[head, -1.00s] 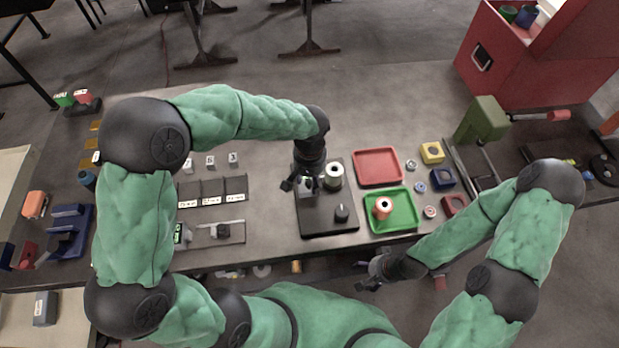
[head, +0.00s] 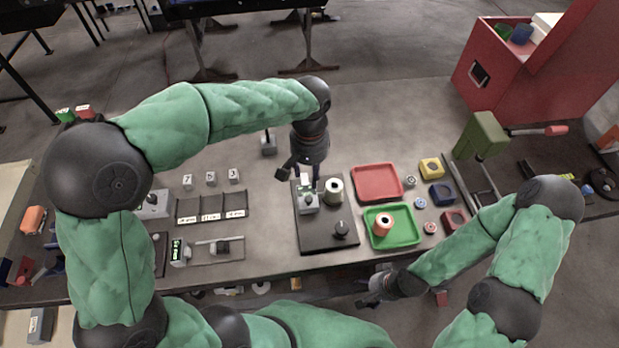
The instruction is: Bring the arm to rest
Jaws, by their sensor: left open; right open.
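My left gripper (head: 299,176) is open, pointing down over the back left of the black plate (head: 328,238). A small grey device with a green top (head: 308,201) stands on the plate just below its fingers; I cannot tell whether they touch it. A white-topped cylinder (head: 334,190) stands beside that device, and a dark knob (head: 341,229) is at the plate's front. My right gripper (head: 370,293) is open and empty, low in front of the table's front edge.
A red tray (head: 377,182) and a green tray (head: 407,236) holding an orange cylinder (head: 383,223) lie right of the plate. Several small blocks and rings lie further right, near a green press (head: 483,137). Labelled dark slots (head: 210,207) lie left. Bare table (head: 375,130) shows behind the trays.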

